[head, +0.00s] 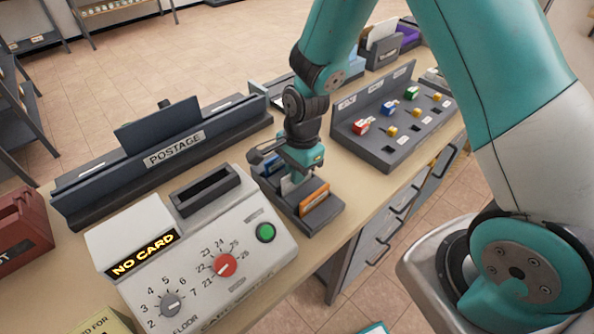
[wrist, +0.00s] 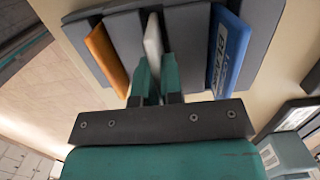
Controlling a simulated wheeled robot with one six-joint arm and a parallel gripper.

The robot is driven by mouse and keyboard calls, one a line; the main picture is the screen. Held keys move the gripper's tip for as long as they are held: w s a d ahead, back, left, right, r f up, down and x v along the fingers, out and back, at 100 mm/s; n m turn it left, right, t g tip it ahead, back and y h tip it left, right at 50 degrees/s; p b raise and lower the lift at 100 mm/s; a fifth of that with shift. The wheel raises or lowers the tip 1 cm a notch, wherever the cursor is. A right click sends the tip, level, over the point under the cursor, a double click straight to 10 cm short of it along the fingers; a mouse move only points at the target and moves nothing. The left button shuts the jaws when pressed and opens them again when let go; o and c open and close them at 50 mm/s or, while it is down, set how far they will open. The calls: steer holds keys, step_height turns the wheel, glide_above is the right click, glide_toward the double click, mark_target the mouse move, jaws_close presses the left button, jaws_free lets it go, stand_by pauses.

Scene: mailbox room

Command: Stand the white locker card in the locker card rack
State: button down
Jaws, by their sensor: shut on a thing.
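The locker card rack (head: 325,213) is a dark grey slotted holder on the counter, right of the white card machine. An orange card (head: 314,196) stands in its near part and a blue card (head: 271,165) in its far part. My gripper (wrist: 156,78) points down over the rack, shut on the white locker card (wrist: 153,38). In the wrist view the white card is between the rack's grey dividers (wrist: 124,35), with the orange card (wrist: 105,58) to its left and the blue card (wrist: 228,50) to its right. I cannot tell whether its lower edge touches the slot floor.
The white machine (head: 215,235) reads "NO CARD" and has dials and a green button. A grey postage stand (head: 180,150) is behind it. A grey panel with coloured tags (head: 390,118) stands right of my gripper. A red box (head: 22,225) is at far left.

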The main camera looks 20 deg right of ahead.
steer(key=c, duration=1.2)
jaws_free()
steer(key=shift+s+f, duration=0.25)
steer(key=shift+f, duration=0.25)
steer(key=shift+w, duration=0.1)
steer(key=shift+c, duration=0.3)
steer(key=shift+o, duration=0.4)
steer(key=r+p, duration=0.2)
steer(key=shift+w+r, duration=0.3)
steer(key=shift+r, duration=0.05)
step_height(320, 180, up, 5)
steer(key=p, duration=0.4)
steer(key=shift+s+f, duration=0.1)
steer(key=shift+f, duration=0.05)
steer(key=shift+f, duration=0.1)
